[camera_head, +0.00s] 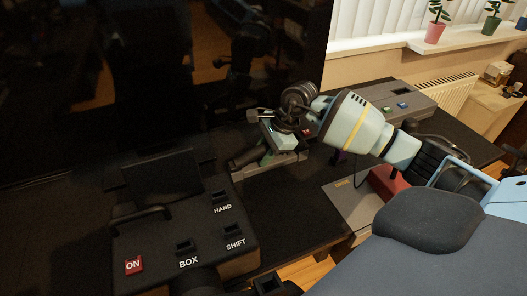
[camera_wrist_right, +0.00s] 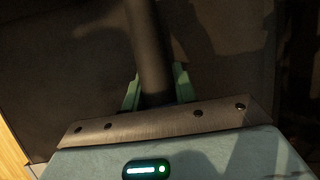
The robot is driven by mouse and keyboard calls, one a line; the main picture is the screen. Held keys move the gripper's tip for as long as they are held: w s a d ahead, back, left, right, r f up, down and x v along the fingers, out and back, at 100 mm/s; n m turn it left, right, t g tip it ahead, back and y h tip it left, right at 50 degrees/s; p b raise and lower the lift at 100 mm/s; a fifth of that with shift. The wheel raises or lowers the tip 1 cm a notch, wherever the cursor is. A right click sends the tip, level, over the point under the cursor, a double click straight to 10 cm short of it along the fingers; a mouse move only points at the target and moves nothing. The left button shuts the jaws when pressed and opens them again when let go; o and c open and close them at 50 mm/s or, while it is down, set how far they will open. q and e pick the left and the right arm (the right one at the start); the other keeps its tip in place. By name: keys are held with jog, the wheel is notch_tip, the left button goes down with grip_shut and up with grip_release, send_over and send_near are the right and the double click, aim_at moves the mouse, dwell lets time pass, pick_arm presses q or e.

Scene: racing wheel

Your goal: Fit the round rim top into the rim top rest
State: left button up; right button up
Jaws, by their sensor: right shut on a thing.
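My right gripper (camera_head: 268,152) is at the centre of the head view, pointing down. It is shut on a dark round bar (camera_head: 245,157), which I take to be the rim top. In the right wrist view the dark bar (camera_wrist_right: 150,45) passes between the green fingers (camera_wrist_right: 157,92), with its far end out of view. A grey block (camera_head: 292,165) lies under the gripper on the dark table. It may be the rim top rest, but the gripper hides much of it, and I cannot tell whether the bar touches it. My left gripper is not in view.
A dark console (camera_head: 185,245) with labels ON, BOX, SHIFT and HAND stands at the lower left. A grey box (camera_head: 400,103) with coloured buttons is at the back right. A dark screen (camera_head: 170,70) rises behind the table. Bare dark table (camera_head: 275,205) lies in front of the gripper.

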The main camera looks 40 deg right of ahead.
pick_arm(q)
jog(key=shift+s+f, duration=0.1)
pick_arm(e)
jog(key=shift+f, duration=0.1)
jog(key=o, duration=1.1)
jog(key=shift+f, duration=0.1)
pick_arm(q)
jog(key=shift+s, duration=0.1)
pick_arm(e)
jog(key=shift+o, duration=0.2)
jog(key=shift+d+r, duration=0.15)
jog(key=shift+r, duration=0.15)
jog(key=v, duration=0.6)
jog(key=shift+s+r, duration=0.15)
jog(key=shift+r, duration=0.05)
jog(key=shift+s+d+r, duration=0.1)
jog(key=shift+d+r, duration=0.05)
jog(key=shift+r, duration=0.2)
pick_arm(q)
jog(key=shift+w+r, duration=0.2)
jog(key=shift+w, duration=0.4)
